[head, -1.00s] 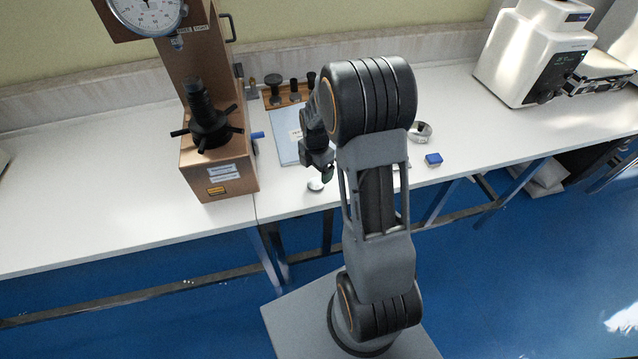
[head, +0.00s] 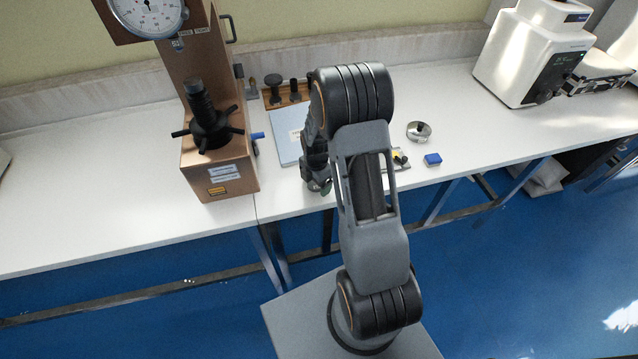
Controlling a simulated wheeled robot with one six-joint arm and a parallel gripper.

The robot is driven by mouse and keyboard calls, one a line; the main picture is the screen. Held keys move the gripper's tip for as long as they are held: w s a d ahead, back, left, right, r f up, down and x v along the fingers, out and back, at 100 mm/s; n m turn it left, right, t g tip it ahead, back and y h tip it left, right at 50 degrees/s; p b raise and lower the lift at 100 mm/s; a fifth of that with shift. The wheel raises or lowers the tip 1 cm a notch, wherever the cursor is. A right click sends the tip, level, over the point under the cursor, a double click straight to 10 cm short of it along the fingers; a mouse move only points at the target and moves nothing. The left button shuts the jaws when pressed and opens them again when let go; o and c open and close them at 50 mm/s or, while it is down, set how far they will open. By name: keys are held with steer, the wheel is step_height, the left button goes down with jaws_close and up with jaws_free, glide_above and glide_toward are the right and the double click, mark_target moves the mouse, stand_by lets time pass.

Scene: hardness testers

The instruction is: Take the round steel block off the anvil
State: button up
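The tan hardness tester (head: 217,170) stands at the left of the white bench. Its black anvil column (head: 197,97) rises above a spoked handwheel (head: 209,130). I see no round steel block on the anvil top, though it is small and dark here. My gripper (head: 321,187) is low near the bench's front edge, right of the tester and apart from it. My own arm covers much of it, so its fingers and anything between them cannot be made out. No separate steel disc shows clearly beside it.
A pale blue sheet (head: 287,146) lies behind my gripper, with a wooden rack (head: 294,97) of black anvils beyond. A round metal dish (head: 419,131) and a blue block (head: 433,159) lie to the right. A white machine (head: 532,55) stands far right. The bench's left part is clear.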

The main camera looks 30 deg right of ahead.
steer(key=c, duration=1.2)
steer(key=shift+o, duration=0.2)
steer(key=shift+r, duration=0.15)
